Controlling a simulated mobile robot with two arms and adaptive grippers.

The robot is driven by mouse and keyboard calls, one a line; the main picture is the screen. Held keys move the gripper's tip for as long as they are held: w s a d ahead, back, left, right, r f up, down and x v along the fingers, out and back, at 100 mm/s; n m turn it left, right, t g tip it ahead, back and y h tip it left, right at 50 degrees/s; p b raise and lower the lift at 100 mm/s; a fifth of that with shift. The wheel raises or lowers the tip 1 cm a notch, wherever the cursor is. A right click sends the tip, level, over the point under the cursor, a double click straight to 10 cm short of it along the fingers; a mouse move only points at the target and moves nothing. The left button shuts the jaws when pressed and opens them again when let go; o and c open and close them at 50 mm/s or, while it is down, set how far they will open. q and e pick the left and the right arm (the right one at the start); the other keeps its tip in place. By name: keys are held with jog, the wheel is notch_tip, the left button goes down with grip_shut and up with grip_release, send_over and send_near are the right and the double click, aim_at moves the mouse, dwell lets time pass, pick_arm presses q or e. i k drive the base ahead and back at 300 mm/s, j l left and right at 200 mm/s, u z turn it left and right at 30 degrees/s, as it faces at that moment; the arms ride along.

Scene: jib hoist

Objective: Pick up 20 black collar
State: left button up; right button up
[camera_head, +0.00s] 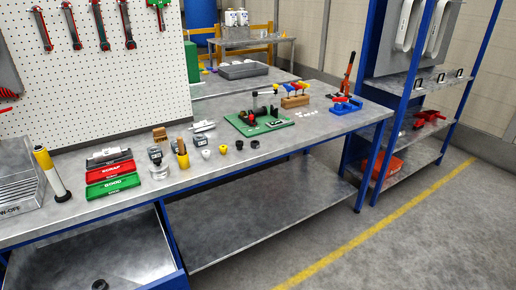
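Two small black collars stand near the front edge of the grey workbench (215,190), right of the middle: a left one (239,145) and a right one (255,144). They are apart, with free bench around them. A black ring (100,285) lies in the lower metal tray (60,258) at the bottom left. No size marks are readable on any of them, so I cannot tell which is the 20. Neither of my grippers is in view.
Next to the collars are a yellow-topped piece (223,149) and a green fixture board (258,122). Red (109,171) and green (112,187) labelled trays lie left. A blue vise-like tool (345,105) stands right. The lower shelf (265,210) is bare.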

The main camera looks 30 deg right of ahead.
aim_at(254, 144)
jog(key=i+l, duration=0.15)
jog(key=l, duration=0.15)
jog(key=i+l+u, duration=0.1)
jog(key=l, duration=0.25)
jog(key=i+l+u, duration=0.1)
jog(key=l, duration=0.25)
jog(key=i+l, duration=0.15)
jog(key=l, duration=0.15)
jog(key=i+l+u, duration=0.1)
jog(key=l, duration=0.25)
